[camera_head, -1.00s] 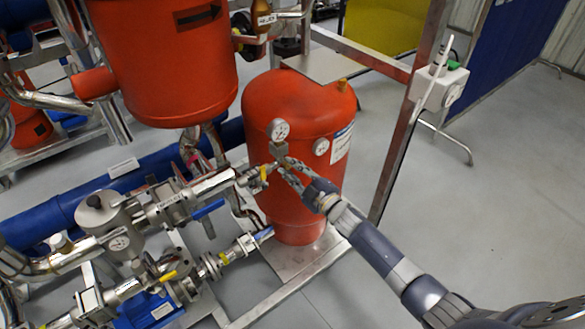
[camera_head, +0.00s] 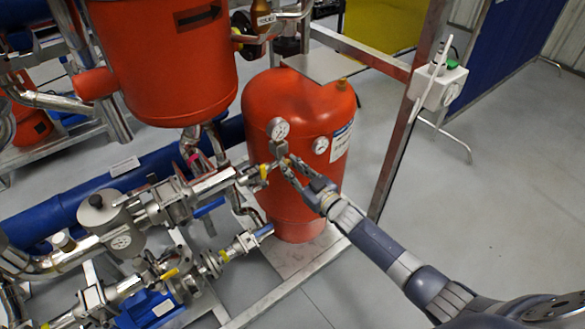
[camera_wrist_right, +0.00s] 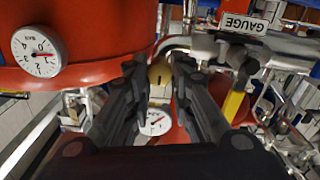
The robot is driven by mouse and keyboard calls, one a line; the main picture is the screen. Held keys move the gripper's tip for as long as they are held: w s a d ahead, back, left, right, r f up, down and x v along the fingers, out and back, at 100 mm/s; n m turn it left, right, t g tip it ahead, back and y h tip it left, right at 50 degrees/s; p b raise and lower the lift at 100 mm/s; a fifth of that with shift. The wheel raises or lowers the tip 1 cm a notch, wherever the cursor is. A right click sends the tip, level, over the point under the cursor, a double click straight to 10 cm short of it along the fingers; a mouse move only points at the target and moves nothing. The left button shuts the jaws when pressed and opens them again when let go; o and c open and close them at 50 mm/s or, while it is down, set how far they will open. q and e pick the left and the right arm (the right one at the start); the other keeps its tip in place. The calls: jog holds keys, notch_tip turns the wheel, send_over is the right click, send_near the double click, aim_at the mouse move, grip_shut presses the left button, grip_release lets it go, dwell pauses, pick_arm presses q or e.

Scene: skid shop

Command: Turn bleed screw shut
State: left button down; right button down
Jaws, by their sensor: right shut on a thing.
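The bleed screw (camera_wrist_right: 160,75) is a small round brass-coloured head with a dark slot, seen between my right fingertips in the right wrist view. My right gripper (camera_wrist_right: 158,68) is shut on it, one finger on each side. In the head view my right gripper (camera_head: 284,165) reaches in from the lower right to the small fitting below the pressure gauge (camera_head: 278,128), in front of the red tank (camera_head: 290,205). The screw itself is hidden by the fingers there. My left gripper is not in view.
A yellow-handled valve (camera_wrist_right: 235,100) and a pipe with a GAUGE label (camera_wrist_right: 243,22) are close to my right fingers. A second gauge (camera_head: 320,145) is on the tank.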

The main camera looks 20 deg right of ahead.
jog(key=shift+f, duration=0.1)
dwell(0.4)
jog(key=c, duration=1.4)
grip_release()
jog(key=shift+s, duration=0.1)
jog(key=v, duration=1.2)
